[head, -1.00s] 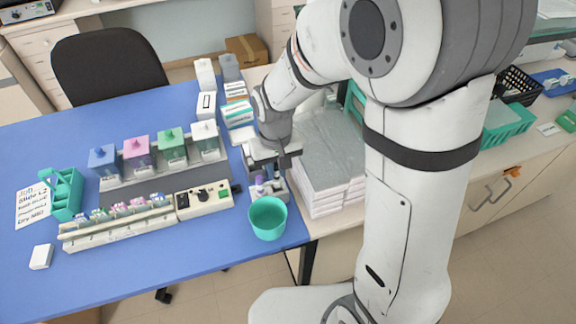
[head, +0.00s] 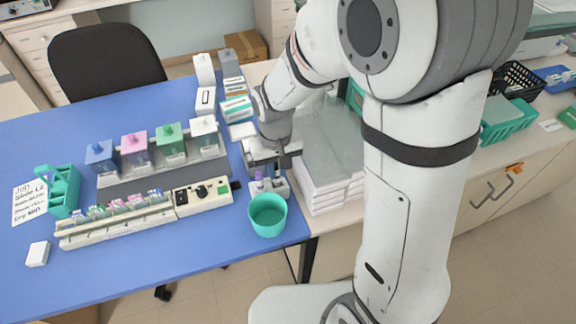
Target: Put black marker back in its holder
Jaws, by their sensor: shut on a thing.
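My gripper (head: 270,163) is low over a small grey holder (head: 281,188) near the right edge of the blue table. The holder stands just behind a teal cup, and a purple-topped item (head: 259,174) shows in it below the gripper. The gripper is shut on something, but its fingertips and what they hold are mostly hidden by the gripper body. I cannot make out the black marker clearly, nor whether it is inside the holder.
The teal cup (head: 267,214) stands at the table edge, close in front of the holder. A staining rack with coloured-lid jars (head: 135,146) and a control box (head: 203,198) lie left. Boxes (head: 236,108) stand behind. Stacked white packs (head: 325,165) are close on the right.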

